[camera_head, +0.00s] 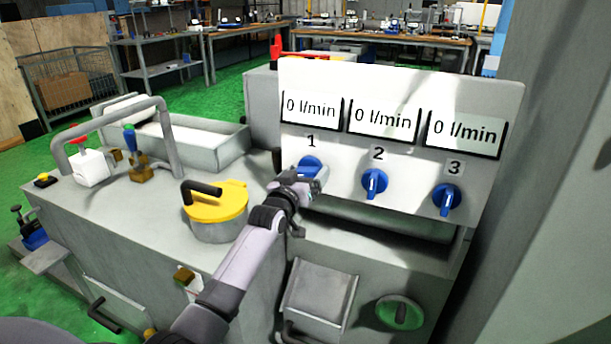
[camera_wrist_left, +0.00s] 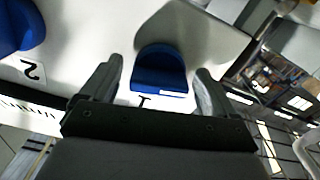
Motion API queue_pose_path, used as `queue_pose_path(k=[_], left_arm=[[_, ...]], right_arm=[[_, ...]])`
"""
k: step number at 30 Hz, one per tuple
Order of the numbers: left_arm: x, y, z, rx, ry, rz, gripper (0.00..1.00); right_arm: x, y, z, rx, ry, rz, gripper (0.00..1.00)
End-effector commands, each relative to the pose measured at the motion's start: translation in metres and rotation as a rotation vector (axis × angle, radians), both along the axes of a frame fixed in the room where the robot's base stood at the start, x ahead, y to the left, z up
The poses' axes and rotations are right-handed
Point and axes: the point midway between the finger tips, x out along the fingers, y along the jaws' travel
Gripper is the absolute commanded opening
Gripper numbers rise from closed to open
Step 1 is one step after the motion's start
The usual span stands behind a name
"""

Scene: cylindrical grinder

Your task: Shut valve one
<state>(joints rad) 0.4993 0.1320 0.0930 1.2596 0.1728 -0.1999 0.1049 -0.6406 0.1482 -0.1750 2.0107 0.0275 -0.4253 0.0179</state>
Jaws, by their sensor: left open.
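Valve one is a blue knob (camera_head: 309,163) under the number 1 on the white panel (camera_head: 400,85). The display above it (camera_head: 311,108) reads 0 l/min. My left gripper (camera_head: 303,180) is at this knob and covers its lower part in the head view. In the left wrist view the blue knob (camera_wrist_left: 160,68) sits between the two spread fingers of my left gripper (camera_wrist_left: 159,72), with gaps on both sides. The gripper is open. The exact turn of the knob is hard to tell. My right gripper is not in view.
Blue valves two (camera_head: 375,183) and three (camera_head: 447,199) are to the right, and their displays also read 0 l/min. A yellow-lidded pot (camera_head: 217,203) with a black handle stands left of my arm. A bent grey pipe (camera_head: 166,125) is further left.

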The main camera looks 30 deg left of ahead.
Motion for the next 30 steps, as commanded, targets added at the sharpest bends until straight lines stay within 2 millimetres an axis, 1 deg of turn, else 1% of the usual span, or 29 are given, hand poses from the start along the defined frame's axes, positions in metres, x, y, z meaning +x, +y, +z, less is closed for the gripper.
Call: queue_pose_path(k=[1,2,3,6,14,19,23,30], left_arm=[[0.000,0.000,0.000,0.000,0.000,0.000,0.89],[0.000,0.000,0.000,0.000,0.000,0.000,0.79],[0.000,0.000,0.000,0.000,0.000,0.000,0.66],[0.000,0.000,0.000,0.001,0.000,0.000,0.37],[0.000,0.000,0.000,0.016,0.003,0.000,0.38],[0.000,0.000,0.001,0.074,0.010,-0.001,0.38],[0.000,0.001,0.001,0.156,0.018,0.000,0.38],[-0.001,0.001,0.001,0.366,0.042,-0.001,0.38]], right_arm=[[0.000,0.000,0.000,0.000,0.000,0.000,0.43],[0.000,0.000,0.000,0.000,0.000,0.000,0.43],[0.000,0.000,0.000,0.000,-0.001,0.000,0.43],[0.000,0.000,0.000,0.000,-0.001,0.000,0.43],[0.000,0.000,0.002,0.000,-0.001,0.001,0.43],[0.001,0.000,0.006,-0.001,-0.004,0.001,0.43],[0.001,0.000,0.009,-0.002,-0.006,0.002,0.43],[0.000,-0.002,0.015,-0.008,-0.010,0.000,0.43]])
